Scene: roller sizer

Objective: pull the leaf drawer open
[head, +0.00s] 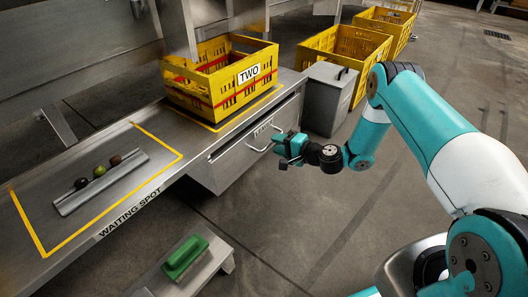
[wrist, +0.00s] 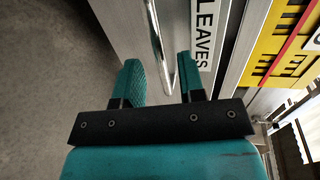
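The leaf drawer (head: 240,157) is a grey metal front under the bench, with a LEAVES label that also shows in the wrist view (wrist: 205,32). It looks shut or nearly so. Its bar handle (head: 259,149) sticks out from the front. In the wrist view the handle (wrist: 158,35) runs between the two teal fingers of my gripper (wrist: 161,78), with a gap visible on each side. My gripper (head: 283,149) is open, close in front of the drawer. Whether the fingers reach fully past the bar is hard to tell.
A yellow crate marked TWO (head: 222,87) stands on the bench above the drawer. A grey lidded bin (head: 325,100) and more yellow crates (head: 345,50) stand to the right. A rail with three small fruits (head: 102,181) and a green brush-like block (head: 185,257) lie left. The floor before the drawer is clear.

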